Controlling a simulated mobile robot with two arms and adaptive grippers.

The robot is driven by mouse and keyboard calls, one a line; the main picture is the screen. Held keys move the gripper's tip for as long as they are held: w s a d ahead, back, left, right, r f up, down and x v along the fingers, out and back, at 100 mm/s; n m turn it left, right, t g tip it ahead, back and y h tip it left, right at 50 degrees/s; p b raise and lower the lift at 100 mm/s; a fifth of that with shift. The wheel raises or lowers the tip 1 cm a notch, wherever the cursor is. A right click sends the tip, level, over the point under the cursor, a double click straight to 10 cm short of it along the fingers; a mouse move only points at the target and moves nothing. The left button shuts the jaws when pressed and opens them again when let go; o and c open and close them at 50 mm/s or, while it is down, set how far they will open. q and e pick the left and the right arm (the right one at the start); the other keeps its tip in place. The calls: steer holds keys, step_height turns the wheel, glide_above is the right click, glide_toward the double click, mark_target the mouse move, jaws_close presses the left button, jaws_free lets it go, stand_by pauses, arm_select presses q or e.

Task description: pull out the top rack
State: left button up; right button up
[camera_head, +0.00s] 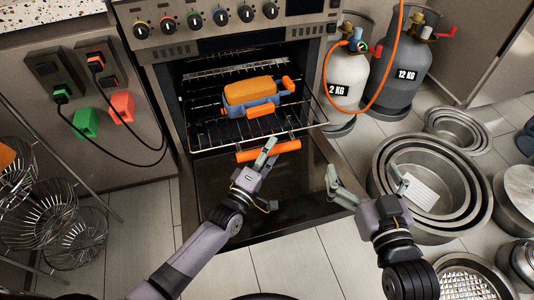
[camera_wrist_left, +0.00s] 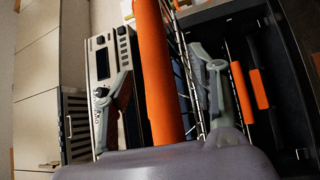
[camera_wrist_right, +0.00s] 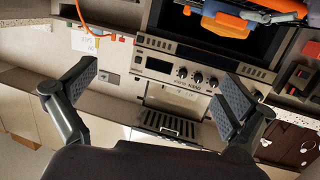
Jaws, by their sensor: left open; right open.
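The oven (camera_head: 165,100) has its door (camera_head: 270,195) folded down. A wire rack (camera_head: 215,132) sticks out of it, with an orange bar handle (camera_head: 268,150) along its front. A blue dish (camera_head: 250,107) with orange handles holds an orange-brown loaf (camera_head: 254,90) on this rack. My left gripper (camera_head: 268,148) is open at the handle. In the left wrist view, the orange bar (camera_wrist_left: 160,75) passes between the open fingers (camera_wrist_left: 163,95), with gaps on both sides. My right gripper (camera_head: 368,180) is open and empty, right of the door; its fingers also show in the right wrist view (camera_wrist_right: 158,90).
Gas cylinders marked 2 KG (camera_head: 347,95) and 12 KG (camera_head: 403,80) stand right of the oven. Nested metal pans (camera_head: 432,225) lie on the floor near my right gripper. Wire baskets (camera_head: 45,230) stand at left. Tiled floor is clear beyond the door's front.

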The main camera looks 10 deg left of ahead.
arm_select(q)
steer(key=shift+s+a, duration=0.1)
steer(key=shift+s, duration=0.2)
steer(key=r+p+v, duration=0.1)
steer(key=p+v, duration=0.1)
steer(key=v, duration=0.4)
steer(key=shift+f, duration=0.5)
arm_select(e)
steer(key=s+d+f+g+h, duration=0.1)
steer(key=s+f+g, duration=0.3)
steer(key=f, duration=0.4)
steer(key=shift+s+d+f+g+h, duration=0.15)
steer(key=shift+s+d+g+h, duration=0.2)
steer(key=shift+d+g, duration=0.35)
arm_select(q)
steer(key=shift+s, duration=0.2)
arm_select(e)
steer(key=shift+w, duration=0.1)
arm_select(q)
steer(key=v, duration=1.2)
